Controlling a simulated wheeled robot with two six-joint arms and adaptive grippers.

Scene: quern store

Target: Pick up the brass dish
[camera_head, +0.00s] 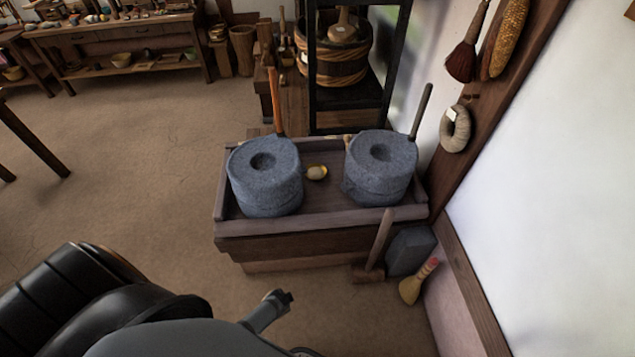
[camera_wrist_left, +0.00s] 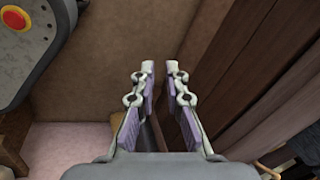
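My right gripper is not in view.
A mallet (camera_head: 378,245), grey slab (camera_head: 410,251) and brush (camera_head: 417,284) lean by the trough's front right. Open floor (camera_head: 150,170) lies to the left.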

